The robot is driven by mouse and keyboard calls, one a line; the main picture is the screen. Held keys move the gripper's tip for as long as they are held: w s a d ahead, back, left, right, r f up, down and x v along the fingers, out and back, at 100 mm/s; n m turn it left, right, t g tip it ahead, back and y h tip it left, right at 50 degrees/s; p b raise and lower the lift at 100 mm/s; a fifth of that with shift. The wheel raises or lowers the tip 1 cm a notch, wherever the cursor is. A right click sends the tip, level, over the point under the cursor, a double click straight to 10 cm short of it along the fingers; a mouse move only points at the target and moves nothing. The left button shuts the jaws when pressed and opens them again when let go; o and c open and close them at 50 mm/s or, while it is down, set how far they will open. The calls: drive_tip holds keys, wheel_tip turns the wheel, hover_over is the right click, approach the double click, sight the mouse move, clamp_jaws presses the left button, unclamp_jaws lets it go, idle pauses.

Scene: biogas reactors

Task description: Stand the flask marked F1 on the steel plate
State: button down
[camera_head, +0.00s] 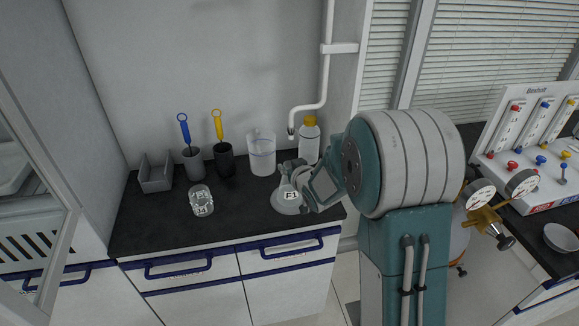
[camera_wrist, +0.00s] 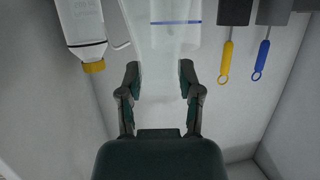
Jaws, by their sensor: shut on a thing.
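The flask marked F1 (camera_head: 289,203) is a clear conical flask with a pale label. In the head view it is upright at the front right of the dark counter; I cannot tell whether its base touches the top. My gripper (camera_head: 290,170) is shut on its neck from above and the right. In the wrist view my two fingers (camera_wrist: 160,82) stand on either side of the flask's translucent neck (camera_wrist: 158,62). I cannot make out a steel plate in either view.
A labelled glass vessel (camera_head: 201,201) stands left on the counter (camera_head: 150,225). Behind are a grey rack (camera_head: 156,178), two cups with blue and yellow-handled tools (camera_head: 223,160), a clear beaker (camera_head: 262,153) and a yellow-capped bottle (camera_head: 309,143). The middle front is clear.

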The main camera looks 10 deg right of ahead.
drive_tip(key=shift+d, duration=0.2)
drive_tip(key=shift+c, duration=1.4)
unclamp_jaws()
drive_tip(key=shift+a, duration=0.1)
drive_tip(key=s+d+r+m+g+h, duration=0.15)
drive_tip(key=s+r, duration=0.35)
drive_tip(key=s, duration=0.5)
drive_tip(key=s+d+r+g+h, duration=0.2)
drive_tip(key=s+r, duration=0.3)
drive_tip(key=s, duration=0.5)
drive_tip(key=s+a+r+g, duration=0.1)
drive_tip(key=s+g, duration=0.1)
drive_tip(key=s, duration=0.6)
drive_tip(key=s+a+r+g+y, duration=0.1)
drive_tip(key=s+a+g, duration=0.1)
drive_tip(key=s, duration=0.6)
drive_tip(key=shift+s+a+r+g, duration=0.15)
drive_tip(key=shift+s+a+g, duration=0.1)
drive_tip(key=shift+s+g, duration=0.1)
drive_tip(key=shift+m, duration=0.25)
